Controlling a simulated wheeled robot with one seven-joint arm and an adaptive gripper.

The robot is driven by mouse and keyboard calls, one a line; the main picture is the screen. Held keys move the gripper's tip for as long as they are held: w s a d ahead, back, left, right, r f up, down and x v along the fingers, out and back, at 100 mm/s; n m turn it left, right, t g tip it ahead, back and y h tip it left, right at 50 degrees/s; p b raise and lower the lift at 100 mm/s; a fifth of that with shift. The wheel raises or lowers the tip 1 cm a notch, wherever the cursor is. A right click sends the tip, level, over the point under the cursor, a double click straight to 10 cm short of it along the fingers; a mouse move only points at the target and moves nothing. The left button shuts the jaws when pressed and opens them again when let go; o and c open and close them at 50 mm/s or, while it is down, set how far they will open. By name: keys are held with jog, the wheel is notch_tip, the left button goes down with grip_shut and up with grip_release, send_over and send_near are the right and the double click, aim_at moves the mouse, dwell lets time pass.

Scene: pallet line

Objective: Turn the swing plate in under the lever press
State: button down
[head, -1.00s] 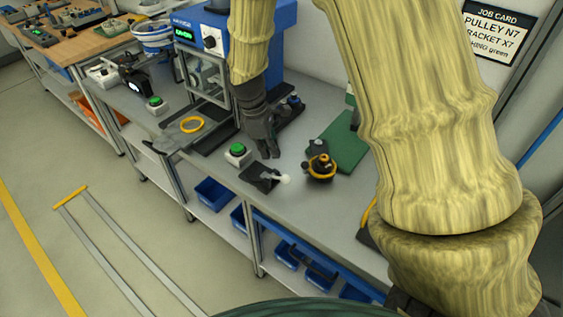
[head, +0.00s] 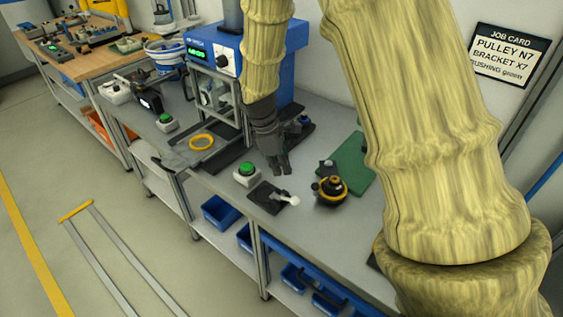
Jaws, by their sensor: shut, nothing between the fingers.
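My gripper (head: 281,171) points down in the head view, its fingers together and empty. It is just behind a small dark plate (head: 265,196) that bears a pale lever with a white ball end (head: 293,200). The fingertips look apart from the lever, though their height is hard to judge. To the right stands a round black and yellow fixture (head: 330,191) with a dark knob on top. I cannot tell for sure which of these parts is the swing plate or the lever press. My forearm hides part of the bench behind the gripper.
A green button box (head: 247,174) stands left of the gripper. A blue machine (head: 288,70) with a lit display is behind it. A yellow ring (head: 201,142) lies on a tray further left. A green mat (head: 352,160) lies behind the fixture. Blue bins (head: 220,212) sit below.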

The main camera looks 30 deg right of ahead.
jog(key=p+x, duration=0.1)
jog(key=x, duration=0.5)
jog(key=shift+f, duration=0.15)
jog(key=shift+s+d+p, duration=0.55)
jog(key=shift+d+p, duration=0.05)
jog(key=shift+d, duration=0.25)
jog(key=shift+s+d+p, duration=0.55)
jog(key=shift+s+d, duration=0.05)
jog(key=shift+d, duration=0.25)
jog(key=shift+s, duration=0.15)
